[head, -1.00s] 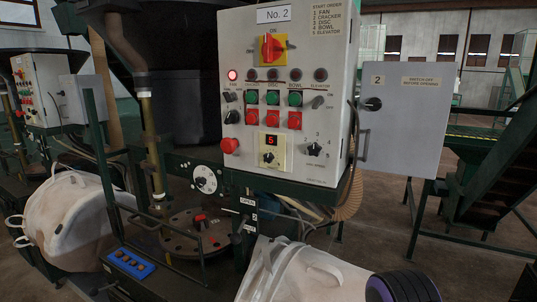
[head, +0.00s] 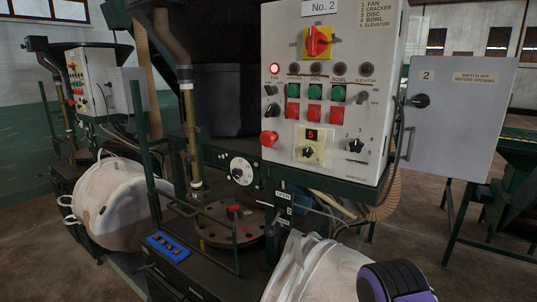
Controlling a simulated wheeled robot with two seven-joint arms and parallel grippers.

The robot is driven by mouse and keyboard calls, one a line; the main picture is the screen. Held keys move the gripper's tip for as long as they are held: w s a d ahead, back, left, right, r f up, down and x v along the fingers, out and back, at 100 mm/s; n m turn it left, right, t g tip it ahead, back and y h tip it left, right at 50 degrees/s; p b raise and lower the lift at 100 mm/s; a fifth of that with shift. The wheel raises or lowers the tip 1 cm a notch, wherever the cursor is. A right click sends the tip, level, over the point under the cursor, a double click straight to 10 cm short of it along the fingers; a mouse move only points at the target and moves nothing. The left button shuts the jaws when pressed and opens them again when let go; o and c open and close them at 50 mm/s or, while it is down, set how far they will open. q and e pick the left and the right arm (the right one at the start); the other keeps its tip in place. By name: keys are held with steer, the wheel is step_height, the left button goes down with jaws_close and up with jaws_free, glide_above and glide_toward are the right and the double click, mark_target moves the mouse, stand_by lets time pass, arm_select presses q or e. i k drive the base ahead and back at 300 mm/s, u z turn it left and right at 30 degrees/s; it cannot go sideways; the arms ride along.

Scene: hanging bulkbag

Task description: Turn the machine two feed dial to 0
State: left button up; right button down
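The machine two control panel (head: 385,100), a light grey box labelled "No. 2", stands right of centre in the head view. Low on it is a cream plate with a small red display (head: 311,134) that reads 5. Below the display on that plate is a black knob (head: 309,153), which looks like the feed dial; its label is too small to read. A white round dial (head: 241,171) with a dark centre sits on the frame to the lower left.
A red mushroom button (head: 269,138) sits left of the knob, and a black selector (head: 355,146) right of it. White bulk bags (head: 110,205) and (head: 312,270) stand low, left and front. Floor shows at lower right.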

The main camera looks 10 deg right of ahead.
mark_target(308, 152)
steer(key=u, duration=0.15)
steer(key=k, duration=0.7)
steer(key=z, duration=0.95)
steer(key=i, duration=0.5)
steer(key=z, duration=0.05)
